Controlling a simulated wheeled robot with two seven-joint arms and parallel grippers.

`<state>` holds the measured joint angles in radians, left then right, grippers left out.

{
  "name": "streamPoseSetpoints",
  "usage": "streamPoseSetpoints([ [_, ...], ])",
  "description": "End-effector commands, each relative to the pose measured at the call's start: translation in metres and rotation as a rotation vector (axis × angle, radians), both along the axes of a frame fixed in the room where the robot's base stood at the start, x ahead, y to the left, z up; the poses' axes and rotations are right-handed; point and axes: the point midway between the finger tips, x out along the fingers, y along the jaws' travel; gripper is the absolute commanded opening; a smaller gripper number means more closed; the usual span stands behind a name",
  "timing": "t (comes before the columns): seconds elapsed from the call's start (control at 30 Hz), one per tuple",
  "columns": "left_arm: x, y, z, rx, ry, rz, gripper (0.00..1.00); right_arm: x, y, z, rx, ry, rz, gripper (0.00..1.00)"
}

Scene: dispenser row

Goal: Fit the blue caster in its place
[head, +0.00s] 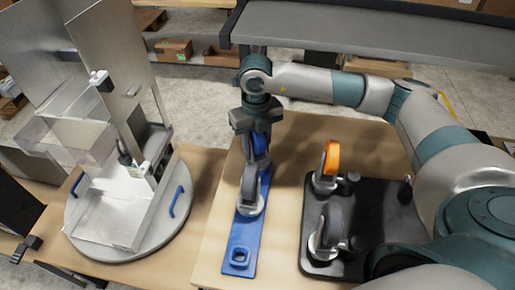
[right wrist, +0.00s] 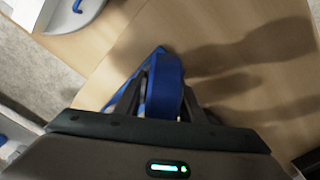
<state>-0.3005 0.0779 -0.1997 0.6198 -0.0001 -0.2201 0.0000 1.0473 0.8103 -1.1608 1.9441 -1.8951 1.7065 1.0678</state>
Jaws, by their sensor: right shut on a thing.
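The blue caster (head: 260,143) is between the fingers of my right gripper (head: 258,158), which is shut on it. The caster also shows in the right wrist view (right wrist: 164,84), wheel upward between the fingers (right wrist: 155,98). The blue strip (head: 244,226) lies on the table, with an empty raised square socket (head: 240,257) at its near end. A grey caster (head: 250,190) stands on the strip's middle. The blue caster is at the strip's far end; its base is hidden, so I cannot tell whether it is seated. My left gripper is not in view.
A black tray (head: 375,215) on the right holds an orange caster (head: 331,160) and a grey caster (head: 327,228). A round turntable (head: 180,225) with blue handles and metal panels stands at the left. Bare wood (head: 215,225) lies left of the strip.

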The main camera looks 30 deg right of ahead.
Motion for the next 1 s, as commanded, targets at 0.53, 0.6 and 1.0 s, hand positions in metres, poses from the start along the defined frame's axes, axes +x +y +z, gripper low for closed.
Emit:
streamPoseSetpoints([
  [0.53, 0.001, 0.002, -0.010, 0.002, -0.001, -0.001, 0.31, 0.003, 0.012, 0.010, 0.005, -0.006, 0.562, 0.03],
  [0.6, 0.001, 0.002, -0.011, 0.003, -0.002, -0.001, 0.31, 0.004, 0.013, 0.011, 0.005, -0.006, 0.634, 0.03],
  [1.0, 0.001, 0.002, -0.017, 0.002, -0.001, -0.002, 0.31, 0.005, 0.020, 0.018, 0.004, -0.007, 1.053, 0.03],
])
